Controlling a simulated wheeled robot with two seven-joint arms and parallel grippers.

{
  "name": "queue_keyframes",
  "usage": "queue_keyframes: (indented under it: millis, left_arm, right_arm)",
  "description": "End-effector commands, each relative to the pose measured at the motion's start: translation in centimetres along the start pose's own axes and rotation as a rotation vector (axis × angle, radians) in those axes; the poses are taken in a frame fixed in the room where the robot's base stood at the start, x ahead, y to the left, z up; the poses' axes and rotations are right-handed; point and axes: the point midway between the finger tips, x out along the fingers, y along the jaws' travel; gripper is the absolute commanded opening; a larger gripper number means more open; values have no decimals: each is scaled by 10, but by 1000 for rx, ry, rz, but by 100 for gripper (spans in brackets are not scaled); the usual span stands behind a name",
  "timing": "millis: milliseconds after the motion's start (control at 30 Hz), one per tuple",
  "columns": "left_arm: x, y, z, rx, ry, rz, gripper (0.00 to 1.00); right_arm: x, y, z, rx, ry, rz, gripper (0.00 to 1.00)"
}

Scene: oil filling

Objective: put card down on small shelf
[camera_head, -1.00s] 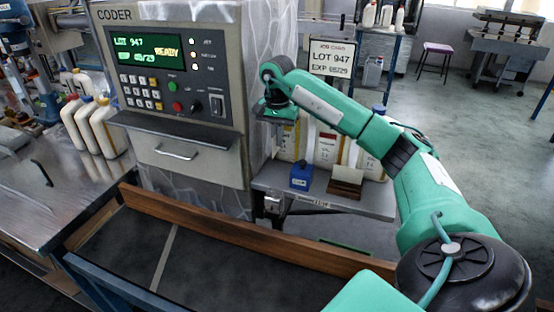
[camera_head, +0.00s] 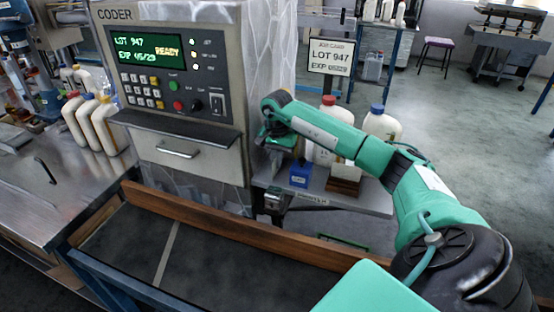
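My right gripper (camera_head: 276,158) is low beside the coder's right side, over the left end of the small grey shelf (camera_head: 374,201). Its fingers are mostly hidden by the wrist and blurred, so I cannot tell whether it is open or holds anything. A job card sign (camera_head: 331,57) reading LOT 947, EXP 05/29 stands upright behind the arm. I cannot make out a separate loose card in the gripper. My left gripper is out of view.
A blue box (camera_head: 300,175) and a brown block (camera_head: 343,187) stand on the shelf, close to the right of my gripper. White bottles (camera_head: 382,124) stand behind my arm. The coder (camera_head: 190,152) is at left, and a wooden rail (camera_head: 235,228) runs in front.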

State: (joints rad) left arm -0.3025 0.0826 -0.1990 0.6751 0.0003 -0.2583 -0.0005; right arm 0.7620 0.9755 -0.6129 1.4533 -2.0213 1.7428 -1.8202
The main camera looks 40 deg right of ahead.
Motion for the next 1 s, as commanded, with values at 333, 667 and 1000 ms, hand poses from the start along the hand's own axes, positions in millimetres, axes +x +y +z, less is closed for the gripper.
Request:
queue_keyframes:
  millis: [333, 667, 1000]
  left_arm:
    - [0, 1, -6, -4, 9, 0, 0]
    - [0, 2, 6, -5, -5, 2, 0]
    - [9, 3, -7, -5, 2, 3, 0]
  right_arm:
    - [3, 0, 0, 0, 0, 0, 24]
    - [-4, 0, 0, 0, 1, -2, 24]
    - [-64, -1, -1, 0, 3, -4, 24]
